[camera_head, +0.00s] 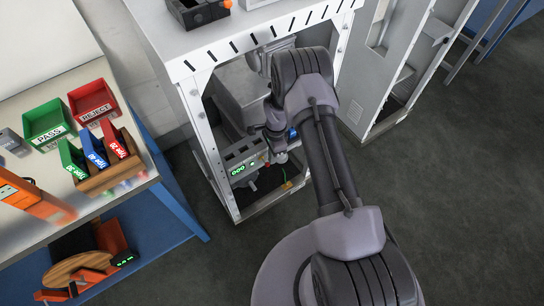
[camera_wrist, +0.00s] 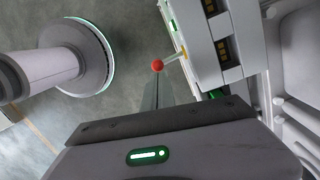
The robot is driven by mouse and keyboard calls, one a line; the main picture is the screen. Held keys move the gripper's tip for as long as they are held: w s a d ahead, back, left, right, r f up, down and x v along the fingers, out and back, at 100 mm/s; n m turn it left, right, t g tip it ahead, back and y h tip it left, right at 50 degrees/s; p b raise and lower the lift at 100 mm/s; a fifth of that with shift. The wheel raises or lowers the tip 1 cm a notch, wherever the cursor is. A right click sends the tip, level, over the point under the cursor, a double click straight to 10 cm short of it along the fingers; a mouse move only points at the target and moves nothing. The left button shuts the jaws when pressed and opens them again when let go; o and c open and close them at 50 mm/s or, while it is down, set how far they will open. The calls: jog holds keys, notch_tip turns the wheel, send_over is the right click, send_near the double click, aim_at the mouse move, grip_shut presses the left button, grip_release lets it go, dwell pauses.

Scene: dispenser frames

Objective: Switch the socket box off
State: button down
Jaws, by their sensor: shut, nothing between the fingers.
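The socket box (camera_head: 242,155) is a grey box with green lit indicators, low inside the white frame in the head view. In the wrist view, the socket box (camera_wrist: 198,38) is at the top right, with dark sockets along its face. A lever with a red ball tip (camera_wrist: 158,65) sticks out from its side to the left. My gripper (camera_wrist: 157,82) is shut and empty, its narrow fingers pointing at the red ball. Whether the fingertips touch the ball I cannot tell. In the head view my gripper (camera_head: 281,157) is beside the box's right end, partly hidden by my arm.
The white frame (camera_head: 203,140) surrounds the box, with its posts close to my arm. A grey cabinet (camera_head: 365,95) stands right of it. A workbench (camera_head: 135,165) with green and red bins stands at left. Floor at right is clear.

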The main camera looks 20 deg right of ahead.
jog(key=shift+s+d+f+b, duration=0.15)
jog(key=shift+s+f+b, duration=0.2)
jog(key=shift+f+b, duration=0.3)
jog(key=shift+s+d+f+b, duration=0.1)
jog(key=shift+s+f+b, duration=0.3)
jog(key=shift+f+b, duration=0.25)
jog(key=shift+s+d+f+b, duration=0.15)
jog(key=shift+s+f+b, duration=0.2)
jog(key=shift+f+b, duration=0.25)
dwell(0.4)
jog(key=shift+r+p, duration=0.5)
jog(key=shift+r, duration=0.3)
jog(key=s+d+r+p, duration=0.3)
jog(key=d+r+p, duration=0.2)
jog(key=r, duration=0.6)
jog(key=shift+d+r, duration=0.2)
jog(key=shift+d, duration=0.1)
jog(key=shift+w, duration=0.1)
